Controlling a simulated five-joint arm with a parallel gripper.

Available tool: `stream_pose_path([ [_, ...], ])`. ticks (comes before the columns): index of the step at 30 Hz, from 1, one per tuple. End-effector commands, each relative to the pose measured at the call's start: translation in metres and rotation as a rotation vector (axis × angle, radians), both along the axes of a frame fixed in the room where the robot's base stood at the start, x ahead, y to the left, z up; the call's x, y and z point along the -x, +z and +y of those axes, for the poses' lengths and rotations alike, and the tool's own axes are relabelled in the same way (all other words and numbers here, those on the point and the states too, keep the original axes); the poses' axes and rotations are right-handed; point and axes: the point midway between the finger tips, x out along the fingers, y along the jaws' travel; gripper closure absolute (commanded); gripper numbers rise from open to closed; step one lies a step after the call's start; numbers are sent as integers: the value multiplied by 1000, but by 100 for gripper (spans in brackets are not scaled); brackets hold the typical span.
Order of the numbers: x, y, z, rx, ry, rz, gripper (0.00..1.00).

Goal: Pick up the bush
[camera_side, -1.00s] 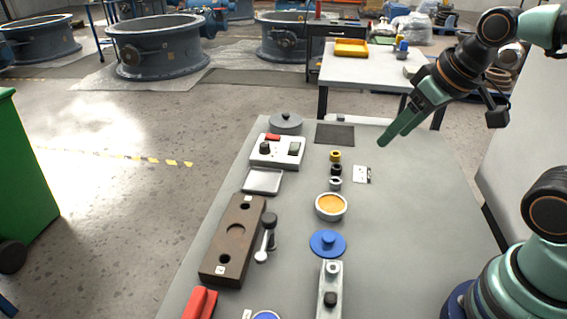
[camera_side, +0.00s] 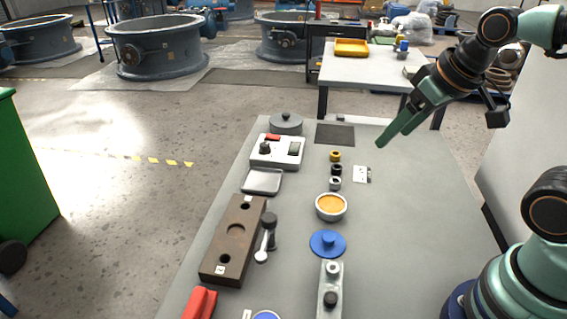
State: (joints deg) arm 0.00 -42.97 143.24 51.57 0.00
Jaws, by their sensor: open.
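Three small ring-shaped bushes stand in a row on the grey table: a yellow one (camera_side: 335,156), a black one (camera_side: 336,170) and a light grey one (camera_side: 335,183). I cannot tell which of them the task names. My gripper (camera_side: 384,140) is to the right of the row and appears above the table, its green fingers pointing down to the left. It is open and holds nothing. The fingers overlap in this view, so the gap between them is hard to see.
A white card (camera_side: 362,174) lies right of the bushes, with a bowl of orange stuff (camera_side: 331,207) and a blue flanged disc (camera_side: 328,243) nearer. A brown block with holes (camera_side: 218,262) and a control box (camera_side: 277,152) stand left. The table's right side is clear.

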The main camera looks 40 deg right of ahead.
Motion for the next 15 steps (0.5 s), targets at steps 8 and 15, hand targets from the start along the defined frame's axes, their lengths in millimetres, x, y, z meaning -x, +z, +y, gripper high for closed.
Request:
stream_pose_path([
  [8,-18,3,-4,-70,-152,55,24],
  [15,-65,-5,-14,-211,-524,167,24],
])
